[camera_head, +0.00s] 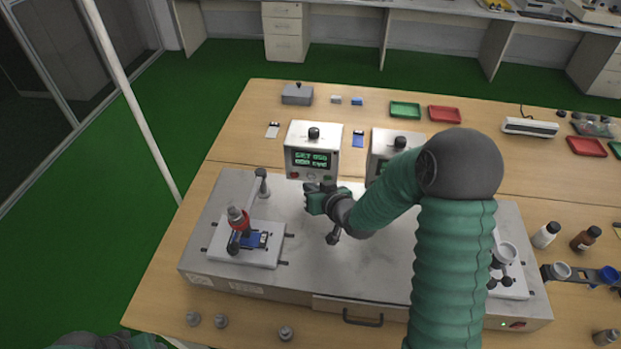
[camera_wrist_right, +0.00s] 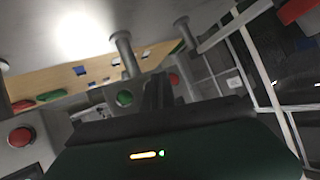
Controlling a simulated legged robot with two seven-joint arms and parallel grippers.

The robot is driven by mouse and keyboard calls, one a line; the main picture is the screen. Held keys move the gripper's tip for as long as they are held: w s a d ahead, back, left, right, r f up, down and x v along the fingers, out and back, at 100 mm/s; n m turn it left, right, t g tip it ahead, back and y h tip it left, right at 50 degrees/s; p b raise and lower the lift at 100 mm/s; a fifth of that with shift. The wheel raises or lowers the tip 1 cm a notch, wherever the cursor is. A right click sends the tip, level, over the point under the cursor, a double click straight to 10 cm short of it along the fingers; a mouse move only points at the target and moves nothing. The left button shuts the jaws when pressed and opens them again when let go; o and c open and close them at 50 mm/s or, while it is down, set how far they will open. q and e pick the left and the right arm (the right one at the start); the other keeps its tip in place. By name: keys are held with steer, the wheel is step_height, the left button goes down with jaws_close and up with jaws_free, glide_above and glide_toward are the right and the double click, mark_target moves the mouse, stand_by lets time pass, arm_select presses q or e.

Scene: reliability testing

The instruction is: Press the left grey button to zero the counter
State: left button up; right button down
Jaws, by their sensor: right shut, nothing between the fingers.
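The left counter box (camera_head: 299,136) is white with a lit green display (camera_head: 312,160) and a black knob on top. A red button (camera_head: 294,175) shows at its lower left. My right gripper (camera_head: 312,199) is shut and empty, just in front of the box's lower front. Its dark fingers (camera_wrist_right: 158,92) show in the wrist view between a green button (camera_wrist_right: 124,98) and a red button (camera_wrist_right: 173,79). I cannot make out a grey button; the gripper hides part of the front. I cannot tell whether the fingertips touch the box. Only a piece of my left arm (camera_head: 100,341) shows.
A second box (camera_head: 380,150) stands to the right, partly behind my right arm. The metal bench (camera_head: 215,225) carries a white plate with a red-topped fixture (camera_head: 237,218) on the left. Small grey weights (camera_head: 221,321) lie along the front. Green and red trays (camera_head: 405,110) lie behind.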

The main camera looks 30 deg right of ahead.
steer(key=shift+s, duration=0.1)
steer(key=s+a, duration=0.1)
steer(key=s, duration=0.1)
steer(key=s+a, duration=0.1)
steer(key=a, duration=0.1)
steer(key=shift+s, duration=0.4)
stand_by(0.5)
steer(key=s+a+f+n+g, duration=0.1)
steer(key=s+a+g, duration=0.2)
steer(key=s, duration=0.6)
steer(key=s+a+f+n+g, duration=0.1)
steer(key=s+a+g, duration=0.2)
steer(key=s+g, duration=0.3)
steer(key=shift+s+a+n+g, duration=0.2)
steer(key=shift+s+n+g, duration=0.15)
steer(key=shift+s, duration=1.3)
steer(key=shift+a+r, duration=0.1)
steer(key=shift+a, duration=0.05)
